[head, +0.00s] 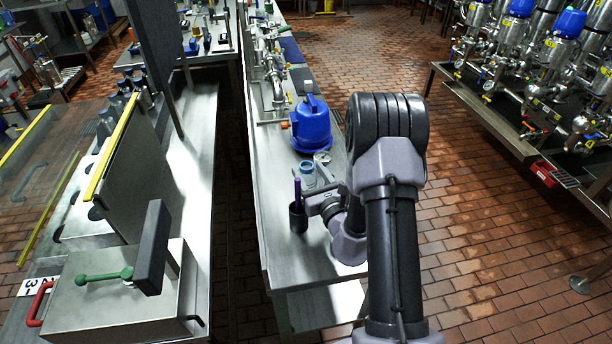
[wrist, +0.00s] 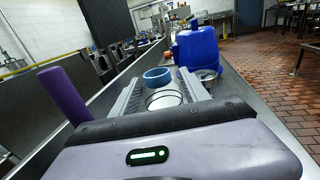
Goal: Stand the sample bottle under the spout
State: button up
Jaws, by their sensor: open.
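A small bottle with a blue ring at its top (head: 307,168), which looks like the sample bottle, stands on the steel bench beside the blue vessel. In the wrist view its blue ring (wrist: 158,76) shows between the ends of my fingers, with a pale round outline nearer me. My gripper (head: 314,190) is open and low over the bench at the bottle; in the wrist view its two grey fingers (wrist: 162,88) lie either side of it. I cannot tell whether they touch it. I cannot make out the spout clearly; the arm hides part of the bench.
The blue vessel (head: 311,126) stands just behind the bottle, with a small metal dish (head: 322,157) in front of it. A dark cup (head: 298,218) holding a purple stick (head: 297,190) stands close to my gripper. The front bench top (head: 283,262) is clear.

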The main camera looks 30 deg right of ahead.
jog(key=shift+s+a+r, duration=0.2)
jog(key=shift+s+a, duration=0.05)
jog(key=shift+s, duration=0.05)
jog(key=shift+c, duration=0.2)
jog(key=shift+s, duration=0.15)
jog(key=c, duration=0.4)
jog(key=shift+f, duration=0.1)
grip_shut()
